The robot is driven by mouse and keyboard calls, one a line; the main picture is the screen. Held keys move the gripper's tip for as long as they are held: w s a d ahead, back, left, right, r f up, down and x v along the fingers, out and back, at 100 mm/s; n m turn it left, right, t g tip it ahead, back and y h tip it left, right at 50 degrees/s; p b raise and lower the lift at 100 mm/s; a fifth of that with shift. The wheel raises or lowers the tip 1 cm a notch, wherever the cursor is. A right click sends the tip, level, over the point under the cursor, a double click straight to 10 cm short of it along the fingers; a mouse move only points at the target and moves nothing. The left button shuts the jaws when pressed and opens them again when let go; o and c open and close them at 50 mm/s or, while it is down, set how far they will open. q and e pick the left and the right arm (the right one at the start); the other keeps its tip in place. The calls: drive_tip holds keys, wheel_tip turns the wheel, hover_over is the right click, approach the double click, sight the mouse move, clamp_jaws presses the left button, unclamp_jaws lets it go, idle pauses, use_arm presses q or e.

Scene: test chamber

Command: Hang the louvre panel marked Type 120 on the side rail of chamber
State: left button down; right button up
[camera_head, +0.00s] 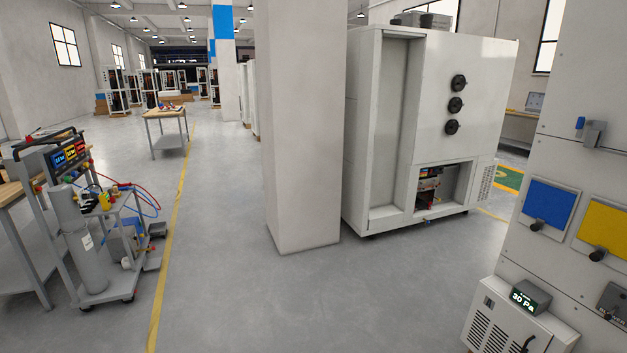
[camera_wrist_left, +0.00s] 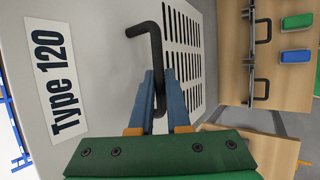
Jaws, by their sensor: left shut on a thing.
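The light grey louvre panel (camera_wrist_left: 100,60) fills much of the left wrist view. It has a white label (camera_wrist_left: 50,75) reading Type 120 and rows of dark slots (camera_wrist_left: 185,45). A bent black handle (camera_wrist_left: 152,30) stands out from its face. My left gripper (camera_wrist_left: 158,85), with blue fingers, is shut on the handle's lower part. In the head view, a large white cabinet (camera_head: 465,60) with black round ports stands right of centre. A nearer cabinet (camera_head: 560,90) at the right edge may be the chamber. I cannot make out a side rail. Neither gripper shows in the head view.
A thick pillar (camera_head: 300,130) stands mid-floor. A cart (camera_head: 110,240) with a grey cylinder and cables is at left. A louvred box (camera_head: 510,325) with a 30 Pa display juts out low right. The wrist view shows a wooden surface (camera_wrist_left: 235,60). Floor between cart and pillar is clear.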

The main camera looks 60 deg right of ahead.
use_arm(q)
drive_tip(key=shift+s+d+f, duration=0.1)
drive_tip(key=shift+d, duration=0.05)
drive_tip(key=shift+s+d+f, duration=0.1)
drive_tip(key=shift+s+d, duration=0.1)
drive_tip(key=shift+d, duration=0.1)
idle(0.3)
drive_tip(key=s+d+b, duration=0.3)
drive_tip(key=s+d, duration=0.5)
drive_tip(key=d, duration=0.2)
drive_tip(key=shift+b, duration=0.4)
idle(0.4)
